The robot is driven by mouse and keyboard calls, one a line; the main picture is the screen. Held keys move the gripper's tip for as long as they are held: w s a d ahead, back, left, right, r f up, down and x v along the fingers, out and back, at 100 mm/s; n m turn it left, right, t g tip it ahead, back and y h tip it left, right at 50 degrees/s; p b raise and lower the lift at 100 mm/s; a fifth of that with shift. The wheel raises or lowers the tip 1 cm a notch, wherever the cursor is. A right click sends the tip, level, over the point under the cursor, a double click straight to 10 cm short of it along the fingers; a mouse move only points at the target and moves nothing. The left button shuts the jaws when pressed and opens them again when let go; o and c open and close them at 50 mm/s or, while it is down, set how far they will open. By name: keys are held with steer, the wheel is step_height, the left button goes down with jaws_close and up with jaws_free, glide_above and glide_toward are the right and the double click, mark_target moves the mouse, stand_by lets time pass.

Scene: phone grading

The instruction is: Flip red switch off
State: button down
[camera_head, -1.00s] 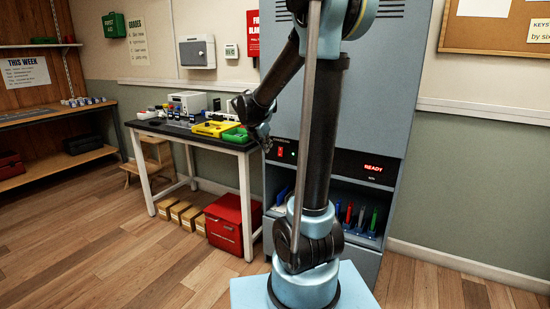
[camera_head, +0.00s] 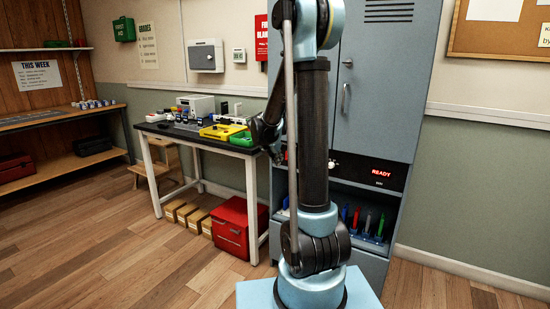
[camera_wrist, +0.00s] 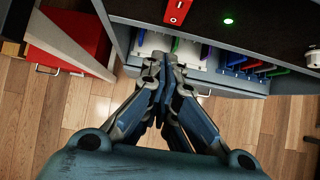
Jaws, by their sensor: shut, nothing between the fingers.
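The red switch (camera_wrist: 177,10) shows at the top of the wrist view, on the dark panel (camera_wrist: 255,28) of the grey-blue machine. A green light (camera_wrist: 228,21) glows to its right. My gripper (camera_wrist: 162,62) is shut and empty, pointing at the machine, with its fingertips below the switch in the picture and apart from it. In the head view my gripper (camera_head: 275,150) is at the panel's left side, partly behind my arm. The switch is mostly hidden there.
The machine (camera_head: 385,100) has a lit READY display (camera_head: 383,172) and a lower bay with several coloured items. A workbench (camera_head: 180,132) with yellow and green trays stands left, a red box (camera_head: 232,225) under it. Wood floor is open at left.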

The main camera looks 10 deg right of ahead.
mark_target(288, 156)
steer(key=shift+w+d+f, duration=0.35)
steer(key=shift+w+d, duration=0.4)
steer(key=shift+w, duration=0.15)
steer(key=shift+w+d+f, duration=0.3)
steer(key=shift+w+d, duration=0.4)
steer(key=shift+w, duration=0.15)
